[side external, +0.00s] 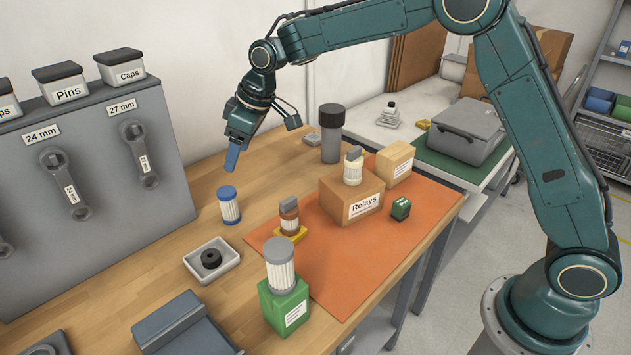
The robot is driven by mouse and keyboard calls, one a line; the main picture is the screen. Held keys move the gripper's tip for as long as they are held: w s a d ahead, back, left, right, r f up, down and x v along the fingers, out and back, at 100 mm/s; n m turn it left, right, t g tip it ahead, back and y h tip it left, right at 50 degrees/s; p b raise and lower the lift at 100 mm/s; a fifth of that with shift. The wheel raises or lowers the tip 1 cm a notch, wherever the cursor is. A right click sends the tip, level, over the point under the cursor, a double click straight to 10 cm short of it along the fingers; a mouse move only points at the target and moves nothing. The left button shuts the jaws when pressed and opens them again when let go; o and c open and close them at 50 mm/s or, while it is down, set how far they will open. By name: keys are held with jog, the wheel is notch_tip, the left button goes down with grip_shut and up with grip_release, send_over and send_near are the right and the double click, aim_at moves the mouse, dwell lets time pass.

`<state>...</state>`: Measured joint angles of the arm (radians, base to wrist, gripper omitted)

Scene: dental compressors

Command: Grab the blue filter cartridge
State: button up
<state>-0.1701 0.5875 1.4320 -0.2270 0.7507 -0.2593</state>
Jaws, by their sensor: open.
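The blue filter cartridge (229,206) stands upright on the wooden bench, with a blue cap and a white pleated body. My gripper (232,160) hangs above it, a short gap over its cap, pointing down. The gripper is open with nothing visible between its blue fingers. From this angle one finger largely hides the other.
A grey tool panel (90,235) stands at the left. A white tray (197,273) with a black ring is in front of the cartridge. A brown-and-white cartridge (289,215), a Relays box (340,190) and a dark cylinder (331,140) stand to the right.

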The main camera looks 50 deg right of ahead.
aim_at(227, 191)
jog(key=shift+x, duration=4.45)
jog(key=shift+f, duration=0.1)
jog(key=shift+s+x, duration=0.15)
jog(key=shift+x, duration=1.1)
jog(key=shift+s+x, duration=0.1)
jog(key=shift+x, duration=1.2)
jog(key=shift+a, duration=0.1)
jog(key=c, duration=1.1)
